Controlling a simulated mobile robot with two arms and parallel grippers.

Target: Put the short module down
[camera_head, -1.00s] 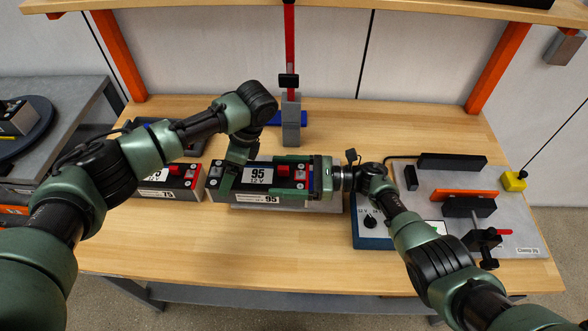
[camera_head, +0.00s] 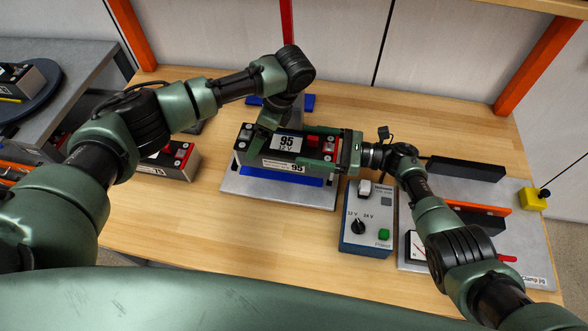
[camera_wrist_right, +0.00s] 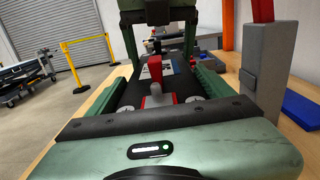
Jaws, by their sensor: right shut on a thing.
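The short module (camera_head: 288,144), a dark block labelled 95 and 12 V with red caps at its right end, is over a grey plate (camera_head: 240,188) with a blue strip. I cannot tell whether it touches the strip. My right gripper (camera_head: 335,148) is shut on the module's right end. It also grips along the module's sides in the right wrist view (camera_wrist_right: 165,88). My left gripper (camera_head: 262,136) comes down at the module's left part, its fingers beside the module; its grip is unclear.
Another module (camera_head: 172,160) stands on the bench to the left. A blue power box (camera_head: 368,222) with a knob and green button is close to the right. Beyond it is a clamp jig (camera_head: 530,268). A red post (camera_head: 286,20) stands behind. The front bench is clear.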

